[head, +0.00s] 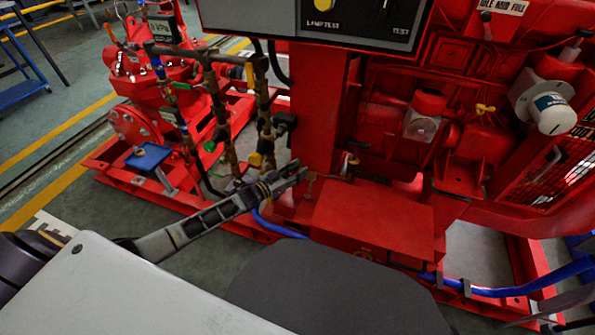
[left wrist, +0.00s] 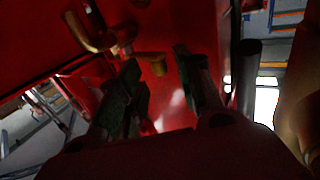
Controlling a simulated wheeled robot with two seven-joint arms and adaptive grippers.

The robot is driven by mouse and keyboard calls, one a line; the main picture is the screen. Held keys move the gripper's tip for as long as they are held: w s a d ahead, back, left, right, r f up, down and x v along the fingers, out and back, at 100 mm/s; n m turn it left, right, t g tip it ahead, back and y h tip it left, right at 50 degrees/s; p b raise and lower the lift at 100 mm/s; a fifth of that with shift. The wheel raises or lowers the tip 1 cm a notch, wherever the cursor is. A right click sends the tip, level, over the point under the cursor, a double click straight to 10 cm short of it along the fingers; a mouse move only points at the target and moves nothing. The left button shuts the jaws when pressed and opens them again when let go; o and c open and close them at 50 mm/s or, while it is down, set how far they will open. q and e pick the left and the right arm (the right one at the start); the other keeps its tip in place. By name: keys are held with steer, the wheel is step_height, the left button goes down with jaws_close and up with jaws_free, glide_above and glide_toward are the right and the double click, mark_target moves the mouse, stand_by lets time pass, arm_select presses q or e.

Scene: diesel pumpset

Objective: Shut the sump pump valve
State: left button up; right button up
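A small brass valve (head: 311,184) sits by the red column, just above the red box, in the head view. I take it to be the sump pump valve, though no label shows. My left gripper (head: 301,172) reaches in from the left, with its tips close beside it. In the left wrist view my left gripper (left wrist: 163,88) has its two dark green-edged fingers apart. A brass handle end (left wrist: 154,63) shows beyond and between the fingertips, with a curved brass fitting (left wrist: 97,32) to its left. I cannot tell whether a finger touches the handle. My right gripper is out of view.
A red box (head: 372,222) lies right of the left gripper, and a red column (head: 318,115) rises behind it. Brass pipework with several valves (head: 222,130) stands to the left. A blue hose (head: 272,226) runs low. Open floor (head: 60,135) lies at far left.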

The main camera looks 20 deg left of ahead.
arm_select(q)
steer(key=shift+s+a, duration=0.1)
steer(key=shift+s, duration=0.05)
steer(key=v, duration=1.1)
steer(key=shift+s, duration=0.3)
steer(key=shift+a, duration=0.15)
steer(key=shift+o, duration=0.4)
steer(key=shift+s+f, duration=0.1)
steer(key=shift+f, duration=0.05)
